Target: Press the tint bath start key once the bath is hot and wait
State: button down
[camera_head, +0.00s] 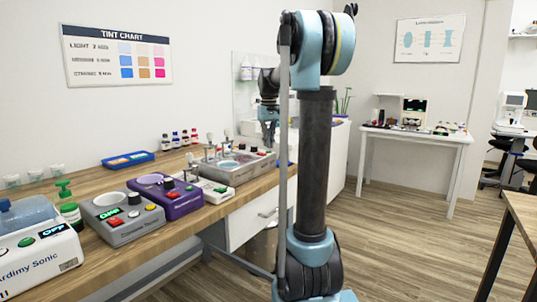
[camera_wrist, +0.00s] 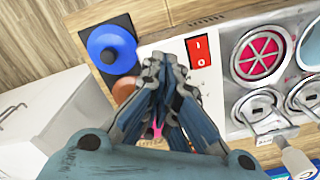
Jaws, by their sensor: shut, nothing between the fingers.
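The tint bath unit (camera_head: 245,170) is a long grey box with several wells on the wooden bench in the head view. In the wrist view its pale top (camera_wrist: 228,115) shows a round well with pink liquid (camera_wrist: 258,54) under a spoked cover, and metal cups beside it. A red rocker switch (camera_wrist: 198,50) sits left of the wells. I cannot tell which control is the start key, and no bath temperature is readable. My gripper (camera_head: 268,140) is above the unit, partly hidden by my arm. In the wrist view my gripper (camera_wrist: 160,62) is shut and empty, left of the red switch.
A blue knob (camera_wrist: 110,48) and a partly hidden copper-coloured round part lie left of the fingers. Along the bench stand a white small device (camera_head: 208,188), a purple device (camera_head: 165,197), a grey device with green display (camera_head: 122,217) and a white sonic cleaner (camera_head: 35,250) reading OFF.

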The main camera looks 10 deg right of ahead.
jog(key=shift+f, duration=0.95)
dwell(1.1)
notch_tip(320, 180, up, 8)
dwell(1.2)
jog(key=s+f+m+t, duration=0.1)
jog(key=s+f, duration=0.5)
jog(key=s, duration=0.4)
jog(key=s+f, duration=0.5)
jog(key=s, duration=0.6)
jog(key=s+f+m+t, duration=0.1)
jog(key=s+f, duration=1.5)
jog(key=f, duration=0.3)
jog(key=shift+m, duration=0.4)
jog(key=shift+d, duration=0.1)
